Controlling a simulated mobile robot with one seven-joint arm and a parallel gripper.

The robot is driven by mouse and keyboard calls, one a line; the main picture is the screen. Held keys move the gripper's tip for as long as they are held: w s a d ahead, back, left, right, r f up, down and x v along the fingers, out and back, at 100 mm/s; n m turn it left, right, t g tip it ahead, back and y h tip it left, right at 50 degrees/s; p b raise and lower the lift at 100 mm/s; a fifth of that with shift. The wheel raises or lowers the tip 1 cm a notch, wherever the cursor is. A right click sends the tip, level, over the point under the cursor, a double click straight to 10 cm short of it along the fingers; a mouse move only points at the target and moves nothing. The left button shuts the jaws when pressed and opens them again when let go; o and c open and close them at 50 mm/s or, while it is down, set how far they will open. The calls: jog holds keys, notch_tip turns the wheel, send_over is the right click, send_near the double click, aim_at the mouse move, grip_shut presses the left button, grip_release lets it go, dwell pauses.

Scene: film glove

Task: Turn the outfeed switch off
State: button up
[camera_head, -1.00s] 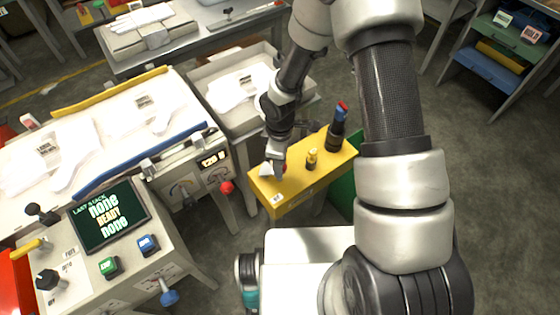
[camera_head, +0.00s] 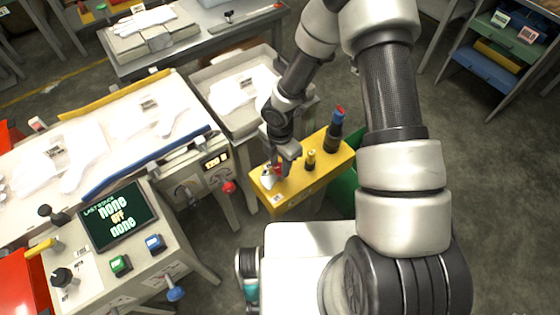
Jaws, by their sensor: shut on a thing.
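My gripper (camera_head: 284,163) is at the left end of the top of the yellow box (camera_head: 318,184). It is shut on a small red-and-white part (camera_head: 267,178) there, which I take to be the outfeed switch. The fingers cover some of this part, so its exact position is hard to read. The console screen (camera_head: 118,216) at the left shows "none", "OFF", "none" under a heading.
A yellow-and-black knob (camera_head: 310,160) and a taller black post with blue and red (camera_head: 334,130) stand on the same box, right of my gripper. The console has a green button (camera_head: 120,265) and a blue button (camera_head: 155,243). A glove tray (camera_head: 230,122) stands behind.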

jog(key=shift+n+p, duration=0.85)
jog(key=shift+n, duration=1.05)
jog(key=o, duration=1)
jog(key=shift+o, duration=0.2)
jog(key=shift+r, duration=0.1)
notch_tip(320, 180, up, 17)
jog(key=p, duration=0.4)
jog(key=shift+r, duration=0.15)
